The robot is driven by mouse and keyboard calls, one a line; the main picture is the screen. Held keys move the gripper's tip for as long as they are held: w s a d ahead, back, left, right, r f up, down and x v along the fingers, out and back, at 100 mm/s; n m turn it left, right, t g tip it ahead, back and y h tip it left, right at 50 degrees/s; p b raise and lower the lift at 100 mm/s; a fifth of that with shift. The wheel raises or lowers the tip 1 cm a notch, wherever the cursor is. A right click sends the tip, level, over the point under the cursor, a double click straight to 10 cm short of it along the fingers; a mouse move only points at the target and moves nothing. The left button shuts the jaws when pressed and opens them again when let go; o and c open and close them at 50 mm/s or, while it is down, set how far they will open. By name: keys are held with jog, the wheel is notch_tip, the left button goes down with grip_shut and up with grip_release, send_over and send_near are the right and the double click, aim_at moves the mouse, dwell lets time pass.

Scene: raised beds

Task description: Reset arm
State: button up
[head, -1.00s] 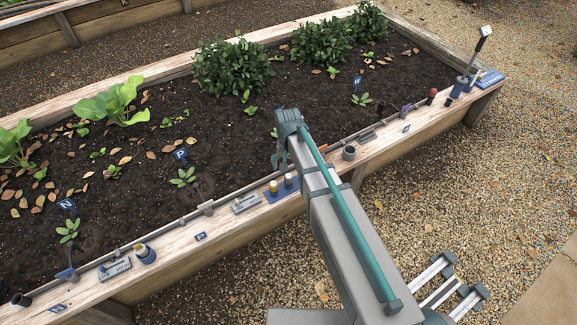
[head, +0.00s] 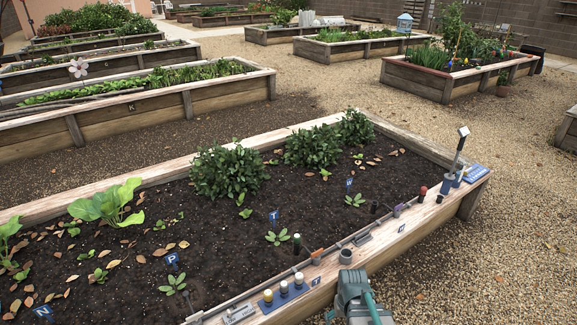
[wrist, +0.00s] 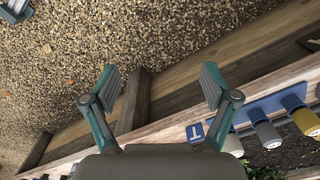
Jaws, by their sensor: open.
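My gripper shows in the wrist view (wrist: 162,86) with its two teal-and-grey fingers spread wide and nothing between them. It hangs above gravel and the outer wooden side of the raised bed. In the head view, part of my arm shows at the bottom edge, in front of the bed's near rim (head: 405,236); my fingers cannot be made out there. The wrist view also shows a blue rack (wrist: 267,108) with several capped cylinders right of my gripper, and a blue T tag (wrist: 195,132) beside the right finger.
Tools, small cups and a rack of capped bottles (head: 284,289) line the near rim. Bushes (head: 229,170), seedlings and blue letter signs (head: 273,216) stand in the soil. An upright tool (head: 456,150) stands at the rim's far right. Open gravel (head: 510,215) lies to the right; other beds stand behind.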

jog(key=s+f+g, duration=0.3)
jog(key=s+f, duration=0.6)
jog(key=s, duration=0.6)
jog(key=s+f+g, duration=0.4)
jog(key=s+f, duration=0.5)
jog(key=s, duration=0.5)
notch_tip(320, 180, up, 13)
jog(key=p, duration=1.3)
jog(key=shift+a, duration=0.15)
